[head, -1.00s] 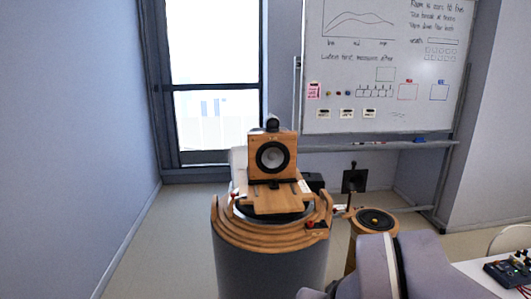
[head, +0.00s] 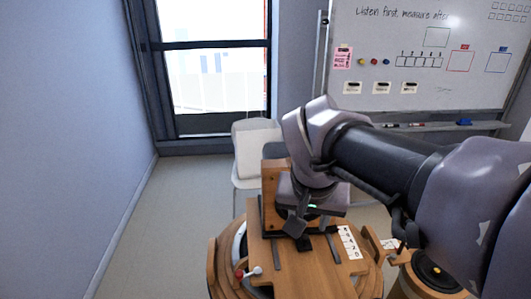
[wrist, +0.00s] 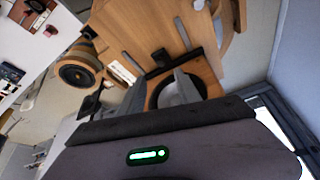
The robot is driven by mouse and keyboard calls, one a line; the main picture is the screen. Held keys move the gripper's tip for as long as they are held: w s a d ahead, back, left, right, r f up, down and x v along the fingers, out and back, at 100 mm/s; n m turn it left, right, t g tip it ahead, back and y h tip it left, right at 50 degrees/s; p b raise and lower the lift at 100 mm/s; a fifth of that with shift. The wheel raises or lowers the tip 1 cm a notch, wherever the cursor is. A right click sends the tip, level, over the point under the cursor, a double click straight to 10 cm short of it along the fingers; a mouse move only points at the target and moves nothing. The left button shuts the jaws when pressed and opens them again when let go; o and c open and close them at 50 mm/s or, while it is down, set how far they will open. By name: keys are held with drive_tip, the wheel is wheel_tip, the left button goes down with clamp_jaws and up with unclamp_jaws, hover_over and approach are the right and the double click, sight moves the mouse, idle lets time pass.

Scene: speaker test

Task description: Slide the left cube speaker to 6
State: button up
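The wooden cube speaker (head: 268,188) stands at the far end of a wooden board (head: 300,265), mostly hidden behind my gripper in the head view. In the wrist view, part of the speaker's wooden front (wrist: 213,84) and its dark cone show behind my fingers. A black bar with an upright tab (wrist: 161,56) lies across the board at the speaker's foot. My gripper (wrist: 160,82) is in front of the speaker, its two fingers apart and empty, pointing toward the tab. I cannot tell whether they touch it. A numbered scale strip (head: 349,242) lies right of the speaker.
Two dark rails (head: 333,248) run along the board. A small red-and-white lever (head: 250,272) sits at its left. Another round wooden speaker (head: 432,270) stands at the right, below my arm. A whiteboard (head: 420,55) is behind. Floor at left is clear.

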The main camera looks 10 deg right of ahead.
sight(305, 237)
drive_tip(key=b+x, duration=0.2)
drive_tip(key=x, duration=0.9)
drive_tip(key=shift+w, duration=0.1)
clamp_jaws()
drive_tip(key=shift+r, duration=0.1)
idle(0.7)
